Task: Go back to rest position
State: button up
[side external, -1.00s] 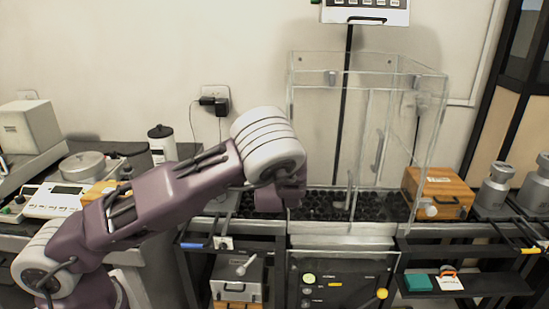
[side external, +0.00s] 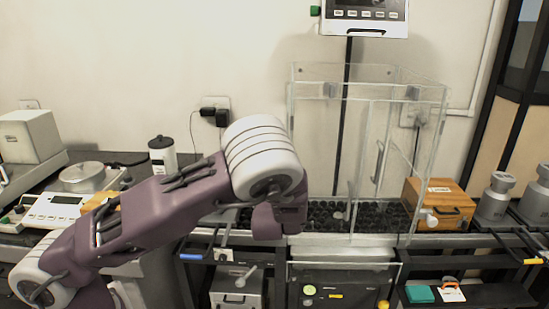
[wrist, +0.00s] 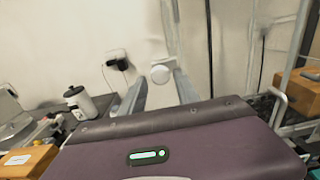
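My arm reaches from the lower left toward the glass weighing case in the side external view, with its rounded wrist left of the case. My fingers are hidden behind the wrist there. In the wrist view my gripper (wrist: 161,92) shows two grey fingers standing apart, so it is open. A small white round thing (wrist: 160,73) shows between the fingertips or beyond them; I cannot tell its distance or whether a finger touches it. The clear glass case (side external: 366,86) stands on the bench, with a dark bumpy floor inside.
A wooden box (side external: 438,203) and metal weights (side external: 496,197) stand right of the case. A display (side external: 364,14) hangs above. A white bottle (side external: 162,157) and a balance (side external: 52,207) are at left. Below are shelves with a green block (side external: 420,294).

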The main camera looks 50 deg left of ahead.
jog(key=shift+v, duration=1.05)
jog(key=s+a+r+n+g, duration=0.2)
jog(key=s+a+n+g, duration=0.45)
jog(key=s+n, duration=0.35)
jog(key=s+d+n+g+h, duration=0.2)
jog(key=s+n+g+h, duration=0.25)
jog(key=s+n, duration=0.55)
jog(key=s+d+r+n+t+h, duration=0.2)
jog(key=s+d+n+h, duration=0.1)
jog(key=s+d, duration=0.3)
jog(key=s+d+r+n+t+h, duration=0.1)
jog(key=s+d+r+n+h, duration=0.2)
jog(key=d, duration=0.7)
jog(key=s+n+h, duration=0.1)
jog(key=s+h, duration=0.1)
jog(key=s, duration=0.1)
jog(key=shift+s+t, duration=0.15)
jog(key=shift+t, duration=0.25)
